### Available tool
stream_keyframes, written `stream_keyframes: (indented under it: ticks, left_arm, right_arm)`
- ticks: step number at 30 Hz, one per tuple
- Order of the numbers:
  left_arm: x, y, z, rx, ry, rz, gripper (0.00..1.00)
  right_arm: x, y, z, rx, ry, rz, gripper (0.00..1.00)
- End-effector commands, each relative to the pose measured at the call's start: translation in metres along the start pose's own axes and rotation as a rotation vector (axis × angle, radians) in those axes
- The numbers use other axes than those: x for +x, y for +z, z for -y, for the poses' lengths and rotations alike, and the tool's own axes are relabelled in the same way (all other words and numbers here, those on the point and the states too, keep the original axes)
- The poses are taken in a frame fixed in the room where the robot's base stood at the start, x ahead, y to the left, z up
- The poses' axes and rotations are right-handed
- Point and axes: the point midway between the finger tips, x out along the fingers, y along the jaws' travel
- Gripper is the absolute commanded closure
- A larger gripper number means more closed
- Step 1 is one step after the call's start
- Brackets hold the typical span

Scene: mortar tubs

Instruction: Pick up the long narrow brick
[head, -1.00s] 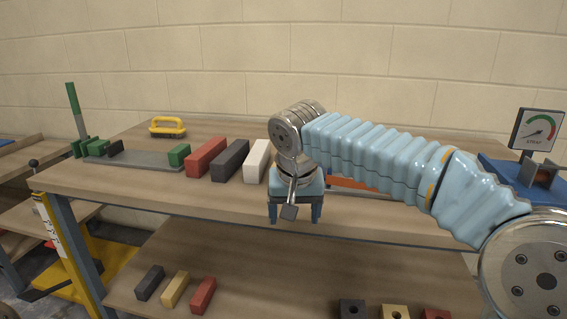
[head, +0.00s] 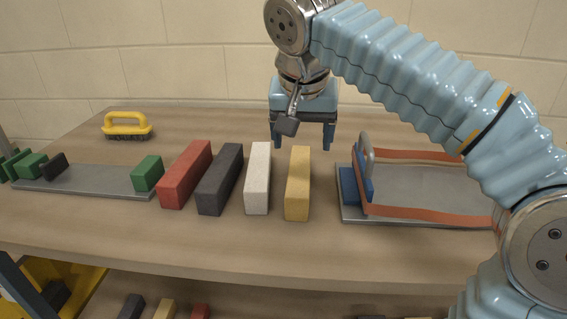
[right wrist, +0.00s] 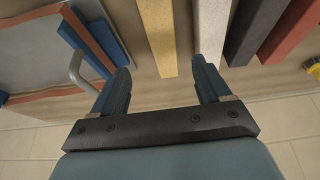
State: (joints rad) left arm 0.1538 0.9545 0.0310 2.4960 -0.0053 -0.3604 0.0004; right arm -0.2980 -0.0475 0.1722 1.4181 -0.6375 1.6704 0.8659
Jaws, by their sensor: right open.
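Several long bricks lie side by side on the bench: red (head: 185,174), dark grey (head: 220,180), white (head: 258,178) and yellow (head: 298,184). They are similar in length; the yellow and white ones look narrower than the red and grey. My right gripper (head: 303,143) is open and empty, behind the far ends of the white and yellow bricks, fingers pointing down. In the right wrist view the yellow brick (right wrist: 158,35) shows between the fingers, and the white brick (right wrist: 210,30) shows beyond one fingertip. No contact is visible. My left gripper is not in view.
A grey tray (head: 425,208) with orange strips, a blue block and a metal handle lies right of the bricks. At left are a grey plate (head: 90,185) with green blocks and a yellow-handled brush (head: 127,125). The bench front is clear.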

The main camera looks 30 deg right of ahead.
Motion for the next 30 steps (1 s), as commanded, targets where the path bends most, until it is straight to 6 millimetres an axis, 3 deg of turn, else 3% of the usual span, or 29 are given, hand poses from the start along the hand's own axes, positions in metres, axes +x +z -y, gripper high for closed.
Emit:
stream_keyframes:
  ticks: [12,30]
  left_arm:
    - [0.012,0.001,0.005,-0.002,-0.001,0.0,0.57]
    - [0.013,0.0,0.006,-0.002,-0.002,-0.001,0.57]
  right_arm:
    - [0.073,0.0,0.0,0.0,0.003,0.002,0.23]
    - [0.138,-0.007,0.002,0.0,0.001,0.001,0.23]
